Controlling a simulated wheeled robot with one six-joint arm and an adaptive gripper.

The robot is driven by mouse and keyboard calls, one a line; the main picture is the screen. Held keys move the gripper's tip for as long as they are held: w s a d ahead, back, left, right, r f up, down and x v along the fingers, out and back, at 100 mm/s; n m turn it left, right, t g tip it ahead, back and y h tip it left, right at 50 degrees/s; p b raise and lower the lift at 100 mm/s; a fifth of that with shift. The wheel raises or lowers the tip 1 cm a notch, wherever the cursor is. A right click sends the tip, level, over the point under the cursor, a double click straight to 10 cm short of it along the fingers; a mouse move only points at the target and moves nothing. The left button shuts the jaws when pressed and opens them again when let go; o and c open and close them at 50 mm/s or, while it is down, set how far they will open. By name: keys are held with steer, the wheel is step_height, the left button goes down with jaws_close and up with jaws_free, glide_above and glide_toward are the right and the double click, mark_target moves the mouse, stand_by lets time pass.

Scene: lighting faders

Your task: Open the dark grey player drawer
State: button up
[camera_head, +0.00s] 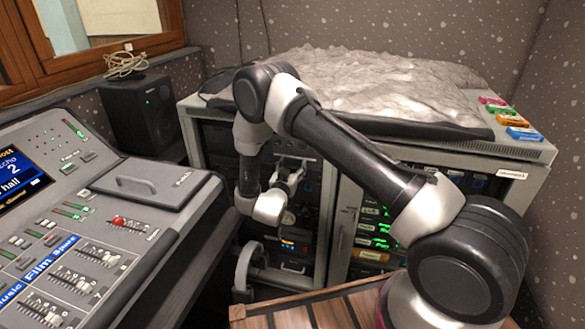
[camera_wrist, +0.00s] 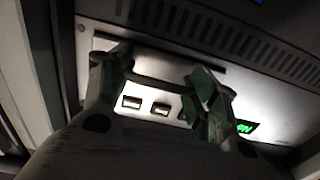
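My gripper (camera_head: 291,172) is at the front of the left rack in the head view. In the wrist view my gripper (camera_wrist: 158,84) has its two fingers spread apart in front of a brightly lit player face. A thin dark bar, which looks like a drawer handle (camera_wrist: 156,82), runs across between the fingers. I cannot tell whether the fingers touch it. The player drawer front (camera_wrist: 150,58) looks closed, with a dark line along its top. My gripper and arm hide much of the drawer in the head view.
A vented panel (camera_wrist: 215,32) lies above the player face. A grey mixing desk (camera_head: 90,240) stands at the left, near the rack. A second rack with green lights (camera_head: 375,228) is to the right. A wooden surface (camera_head: 300,312) is in front.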

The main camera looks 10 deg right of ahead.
steer(key=c, duration=0.5)
steer(key=v, duration=1.4)
steer(key=shift+s+r, duration=0.15)
steer(key=shift+s, duration=0.05)
steer(key=shift+c, duration=0.5)
steer(key=o, duration=1.4)
steer(key=shift+o, duration=0.4)
steer(key=v, duration=1.2)
